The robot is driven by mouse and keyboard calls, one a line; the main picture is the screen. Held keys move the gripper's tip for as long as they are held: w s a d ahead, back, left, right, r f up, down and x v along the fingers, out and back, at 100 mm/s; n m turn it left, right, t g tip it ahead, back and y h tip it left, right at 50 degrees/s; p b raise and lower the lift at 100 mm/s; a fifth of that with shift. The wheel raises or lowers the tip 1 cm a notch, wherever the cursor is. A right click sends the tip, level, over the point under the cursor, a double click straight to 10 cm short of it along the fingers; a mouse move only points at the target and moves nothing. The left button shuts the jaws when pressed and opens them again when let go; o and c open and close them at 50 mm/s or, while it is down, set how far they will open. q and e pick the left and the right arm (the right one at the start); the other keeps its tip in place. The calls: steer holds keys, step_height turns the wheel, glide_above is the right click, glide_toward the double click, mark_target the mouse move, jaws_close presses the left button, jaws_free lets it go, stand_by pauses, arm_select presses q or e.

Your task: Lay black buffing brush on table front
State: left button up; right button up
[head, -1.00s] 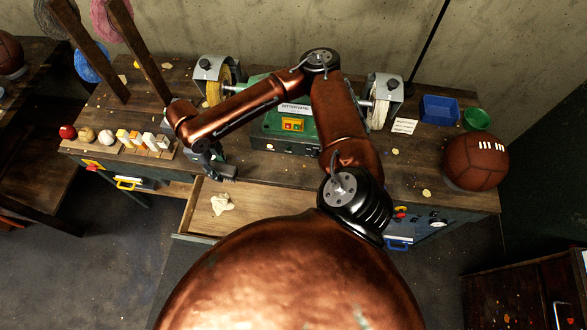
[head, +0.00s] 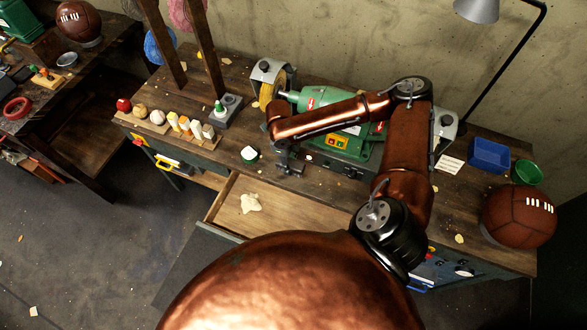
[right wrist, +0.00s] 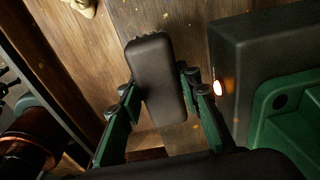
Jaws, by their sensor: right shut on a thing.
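The black buffing brush (right wrist: 154,72) is a dark rounded block held between the green fingers of my right gripper (right wrist: 158,95) in the right wrist view. In the head view my right gripper (head: 288,168) is over the front part of the workbench (head: 226,165), just left of the green buffing machine (head: 350,148) and behind the open drawer (head: 280,212). The brush is mostly hidden there by the gripper and its dark colour. I cannot tell whether the brush touches the table. My left gripper is not in view.
Several balls and blocks stand on a wooden rack (head: 160,128) further left. A cream cloth (head: 250,203) lies in the drawer. A blue bin (head: 490,156), green bowl (head: 527,172) and brown ball (head: 518,216) are at the right.

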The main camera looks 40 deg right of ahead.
mark_target(291, 160)
steer(key=f, duration=0.1)
steer(key=d+f, duration=0.1)
steer(key=f, duration=0.3)
steer(key=shift+s+d, duration=0.1)
steer(key=shift+d, duration=0.15)
steer(key=shift+r, duration=0.15)
steer(key=o, duration=1.2)
steer(key=r, duration=0.4)
steer(key=w+r, duration=0.1)
steer(key=r, duration=0.7)
steer(key=shift+w+a+p, duration=0.15)
steer(key=shift+a+p, duration=0.2)
